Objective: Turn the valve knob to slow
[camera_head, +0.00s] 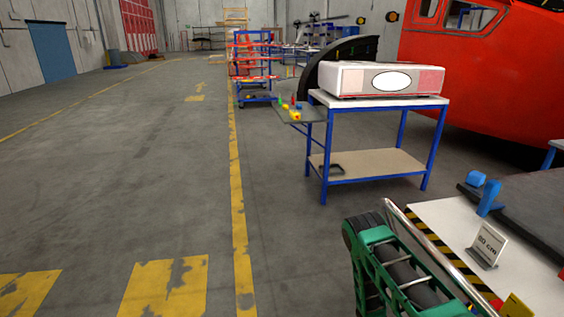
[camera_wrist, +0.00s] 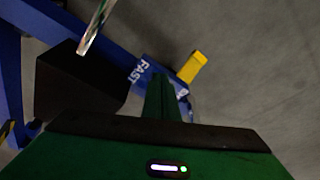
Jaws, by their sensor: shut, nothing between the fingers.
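The valve knob has a yellow handle (camera_wrist: 192,67) that shows in the wrist view, right of centre, pointing up and to the right. It sits by a blue plate (camera_wrist: 148,77) with the white word FAST on its left part. A second label at the lower right is mostly hidden, with only a letter or so showing. My gripper (camera_wrist: 163,82) is shut and empty, its dark green fingers over the middle of the blue plate, just left of and below the yellow handle. I cannot tell whether it touches. I cannot make out the knob in the head view.
A dark block (camera_wrist: 75,85) and a blue bar (camera_wrist: 75,30) lie left of the fingers in the wrist view. In the head view, a blue-framed table (camera_head: 380,180) carries a white box (camera_head: 335,78). Open floor (camera_head: 120,190) lies left.

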